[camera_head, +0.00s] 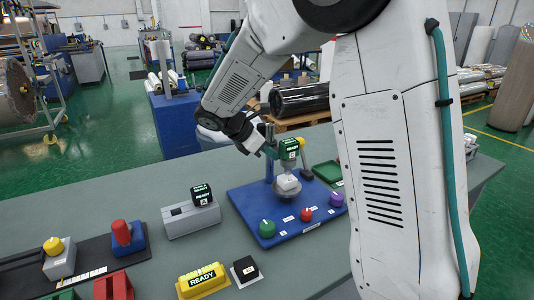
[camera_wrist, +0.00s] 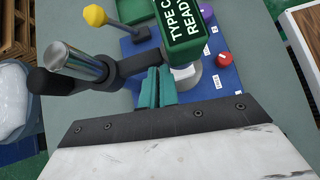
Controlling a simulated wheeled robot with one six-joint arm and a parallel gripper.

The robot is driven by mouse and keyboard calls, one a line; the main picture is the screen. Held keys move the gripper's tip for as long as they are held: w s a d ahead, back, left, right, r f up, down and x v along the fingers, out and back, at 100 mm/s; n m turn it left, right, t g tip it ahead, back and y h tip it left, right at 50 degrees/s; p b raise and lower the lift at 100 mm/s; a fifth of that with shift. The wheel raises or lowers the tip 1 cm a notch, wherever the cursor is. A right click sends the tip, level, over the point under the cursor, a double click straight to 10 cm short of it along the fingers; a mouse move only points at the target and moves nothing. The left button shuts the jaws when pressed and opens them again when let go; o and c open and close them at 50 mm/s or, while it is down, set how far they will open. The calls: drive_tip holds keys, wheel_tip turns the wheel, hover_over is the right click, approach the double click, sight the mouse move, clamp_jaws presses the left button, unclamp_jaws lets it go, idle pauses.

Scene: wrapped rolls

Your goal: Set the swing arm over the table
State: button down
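The blue station base (camera_head: 250,197) stands on the grey-green bench. Above it is a green head labelled READY (camera_head: 288,149); in the wrist view its label reads TYPE C READY (camera_wrist: 183,22). A pale block (camera_head: 288,184) sits under the head on a round grey table (camera_head: 286,194). In the wrist view a dark swing arm (camera_wrist: 125,68) with a silver cylinder (camera_wrist: 80,62) reaches left from beside the head. My gripper (camera_wrist: 158,76) has its teal fingers close together against the dark arm. Whether they hold it I cannot tell. In the head view my gripper (camera_head: 270,143) is beside the head.
A yellow-knobbed lever (camera_head: 302,141) stands behind the head. Green (camera_head: 267,228), red (camera_head: 306,214) and purple (camera_head: 336,199) knobs line the base's front. A grey box with a black READY block (camera_head: 191,218) and a yellow READY block (camera_head: 202,280) stand left.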

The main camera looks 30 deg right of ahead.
drive_tip(key=s+a+f+v, duration=0.1)
drive_tip(key=a+f+v, duration=0.1)
drive_tip(key=v, duration=1.1)
drive_tip(key=s+d+f+m+t+y, duration=0.1)
drive_tip(key=s+m+y, duration=0.8)
drive_tip(key=s, duration=2.1)
drive_tip(key=d+m+t, duration=0.1)
drive_tip(key=m, duration=0.6)
drive_tip(key=shift+s+f+m, duration=0.3)
drive_tip(key=shift+s, duration=0.1)
